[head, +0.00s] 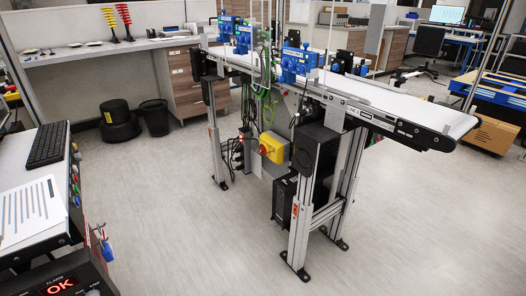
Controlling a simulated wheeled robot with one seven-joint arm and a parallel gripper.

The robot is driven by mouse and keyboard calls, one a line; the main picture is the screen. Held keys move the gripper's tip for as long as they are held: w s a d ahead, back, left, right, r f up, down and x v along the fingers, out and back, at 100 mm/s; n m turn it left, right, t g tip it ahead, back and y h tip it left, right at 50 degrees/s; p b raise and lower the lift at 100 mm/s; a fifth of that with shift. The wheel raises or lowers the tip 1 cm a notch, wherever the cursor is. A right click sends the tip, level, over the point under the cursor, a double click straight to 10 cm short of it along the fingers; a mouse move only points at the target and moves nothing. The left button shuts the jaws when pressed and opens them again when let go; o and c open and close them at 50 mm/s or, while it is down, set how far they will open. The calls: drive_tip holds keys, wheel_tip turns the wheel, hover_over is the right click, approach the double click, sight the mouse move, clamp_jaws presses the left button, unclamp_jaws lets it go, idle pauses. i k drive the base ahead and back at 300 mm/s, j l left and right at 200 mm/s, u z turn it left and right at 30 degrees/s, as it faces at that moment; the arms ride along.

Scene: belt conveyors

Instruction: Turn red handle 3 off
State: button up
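A yellow switch box (276,148) is mounted low on the frame of the belt conveyor (390,103), under the belt. A small red handle (265,150) shows on the left face of this box. It is too small to tell whether it is set to on or off, and I cannot read a number on it. No other red handle can be made out for certain. My gripper is not in view.
A desk with a black keyboard (47,144), a paper sheet (30,210) and coloured buttons stands at the left edge. Below it, a panel shows a red "OK" display (61,286). Black bins (154,117) stand at the back. Grey floor (175,215) before the conveyor is clear.

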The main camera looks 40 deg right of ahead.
sight(263, 149)
drive_tip(key=i+z, duration=0.2)
drive_tip(key=z, duration=0.15)
drive_tip(key=i+z, duration=0.15)
drive_tip(key=z, duration=0.25)
drive_tip(key=i+j+z, duration=0.45)
drive_tip(key=i+j, duration=1.4)
drive_tip(key=j, duration=0.1)
